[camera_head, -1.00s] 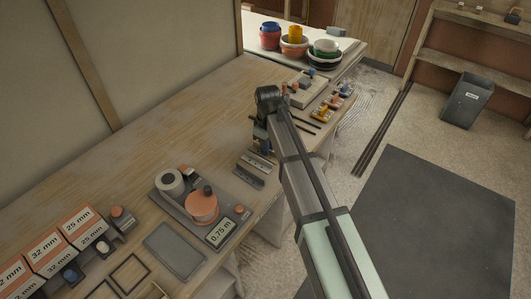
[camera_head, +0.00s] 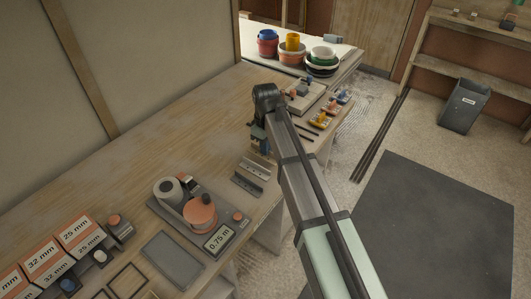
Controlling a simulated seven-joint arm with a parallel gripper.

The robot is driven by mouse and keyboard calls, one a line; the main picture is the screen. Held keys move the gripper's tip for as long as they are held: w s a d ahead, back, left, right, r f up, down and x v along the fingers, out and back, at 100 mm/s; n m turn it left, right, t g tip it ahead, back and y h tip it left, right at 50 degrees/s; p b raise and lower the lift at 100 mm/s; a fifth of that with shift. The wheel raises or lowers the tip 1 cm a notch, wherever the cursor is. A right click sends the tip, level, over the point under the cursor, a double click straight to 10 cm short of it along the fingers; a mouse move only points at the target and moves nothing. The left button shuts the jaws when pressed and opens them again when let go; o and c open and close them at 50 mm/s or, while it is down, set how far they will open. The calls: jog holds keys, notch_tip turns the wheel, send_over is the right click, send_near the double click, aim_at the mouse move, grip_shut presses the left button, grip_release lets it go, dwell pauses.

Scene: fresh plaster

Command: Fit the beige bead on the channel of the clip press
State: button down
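My gripper (camera_head: 258,140) hangs at the end of my arm over the right part of the wooden bench. My own wrist covers most of it, and its fingers are too small and hidden to read. A grey metal piece with a long channel (camera_head: 250,178) lies on the bench just below the gripper in the picture; I cannot tell whether it is the clip press. A pale block-like device (camera_head: 306,101) with small coloured parts stands behind my wrist, partly hidden. I cannot make out a beige bead.
A grey station with a display reading 0.75 m (camera_head: 219,238) stands on the bench front. Boxes marked 32 mm (camera_head: 42,260) and 25 mm stand at left. Small coloured items (camera_head: 322,120) line the right edge. Bowls and pots (camera_head: 292,54) stand at the back. The bench's left-middle is clear.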

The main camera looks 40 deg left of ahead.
notch_tip(320, 180, up, 6)
jog(key=shift+w, duration=0.1)
jog(key=w+d, duration=0.2)
jog(key=w, duration=1.9)
jog(key=shift+w+d+f, duration=0.2)
jog(key=shift+d+f, duration=0.05)
jog(key=shift+f, duration=0.2)
jog(key=shift+f, duration=0.15)
jog(key=shift+f, duration=1.75)
jog(key=shift+f, duration=2.15)
